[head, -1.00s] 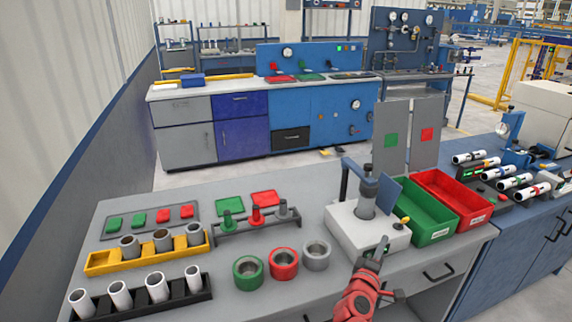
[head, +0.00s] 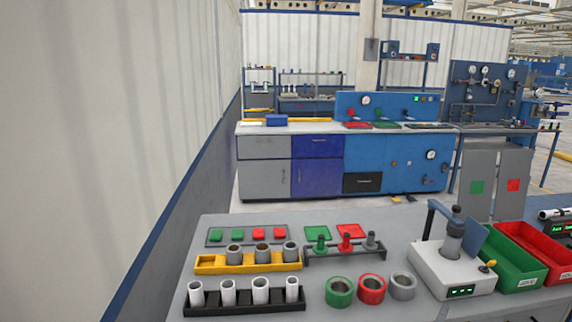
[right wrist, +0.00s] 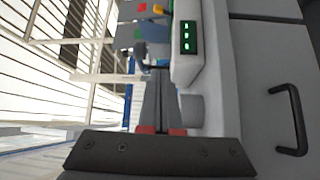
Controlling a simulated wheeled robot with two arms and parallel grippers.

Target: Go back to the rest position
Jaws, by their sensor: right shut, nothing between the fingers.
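My right gripper (right wrist: 158,75) shows in the right wrist view, its two dark fingers together with nothing between them. It points past the white press unit with the green display (right wrist: 188,38), in front of the bench's drawer side (right wrist: 262,60). A gap between the fingers and the bench is hard to judge. Neither gripper shows in the head view, and my left gripper is out of sight. On the bench (head: 330,295), white pipes (head: 260,290) stand in a black rack and grey pipes (head: 262,253) in a yellow rack.
Green (head: 339,292), red (head: 371,289) and grey (head: 403,286) rings sit at the front of the bench. The press (head: 452,268) stands right of them, beside green (head: 512,262) and red (head: 535,250) bins. A drawer handle (right wrist: 290,120) sticks out near my right gripper.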

